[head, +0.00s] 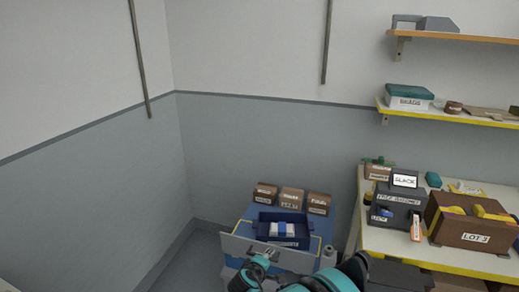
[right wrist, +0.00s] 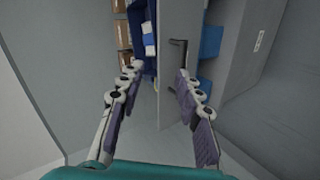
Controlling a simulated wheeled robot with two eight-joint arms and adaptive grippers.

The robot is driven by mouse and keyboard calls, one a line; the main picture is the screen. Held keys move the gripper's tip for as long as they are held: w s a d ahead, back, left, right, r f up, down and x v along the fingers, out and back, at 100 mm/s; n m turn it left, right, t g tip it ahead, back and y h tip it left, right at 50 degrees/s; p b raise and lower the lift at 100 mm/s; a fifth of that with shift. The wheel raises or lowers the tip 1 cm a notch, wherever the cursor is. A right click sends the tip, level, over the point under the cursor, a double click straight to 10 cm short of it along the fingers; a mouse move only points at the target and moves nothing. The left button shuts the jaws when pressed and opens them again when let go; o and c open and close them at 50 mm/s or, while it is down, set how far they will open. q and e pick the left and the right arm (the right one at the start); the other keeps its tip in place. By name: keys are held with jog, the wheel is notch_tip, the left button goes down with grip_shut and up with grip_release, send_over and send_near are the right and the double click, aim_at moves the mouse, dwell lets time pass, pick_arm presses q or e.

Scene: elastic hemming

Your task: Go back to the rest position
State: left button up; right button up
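My right gripper (right wrist: 156,70) is open in the right wrist view, its two fingers apart with nothing held between them. A grey panel (right wrist: 170,95) with a dark handle (right wrist: 178,45) lies beyond the fingertips. In the head view the teal arm shows at the bottom, in front of the same grey panel (head: 236,243), and partly hides it. The gripper's fingers are small there, and I cannot tell whether they touch the panel. My left gripper is not in view.
A blue bench (head: 243,222) behind the panel holds a dark blue tray (head: 264,231) with white and blue pieces and several cardboard boxes (head: 291,199). At right, a yellow-edged table (head: 385,238) carries a brown LOT 3 box (head: 455,229). Shelves (head: 465,39) hang above. Walls close the left.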

jog(key=s+d+r+m+g, duration=0.2)
jog(key=s+d+r+m, duration=0.1)
jog(key=s+d+r, duration=0.4)
jog(key=s+d+r+m+y, duration=0.1)
jog(key=s+d+m, duration=0.1)
jog(key=s, duration=0.6)
jog(key=s+d+r+m+g+y, duration=0.1)
jog(key=s+d+r+m, duration=0.1)
jog(key=s, duration=0.5)
jog(key=s+d+r+m+y, duration=0.1)
jog(key=s+d+m, duration=0.3)
jog(key=s, duration=0.4)
jog(key=shift+s+r+m+g+y, duration=0.3)
jog(key=shift+r+m+y, duration=0.1)
jog(key=shift+r, duration=0.15)
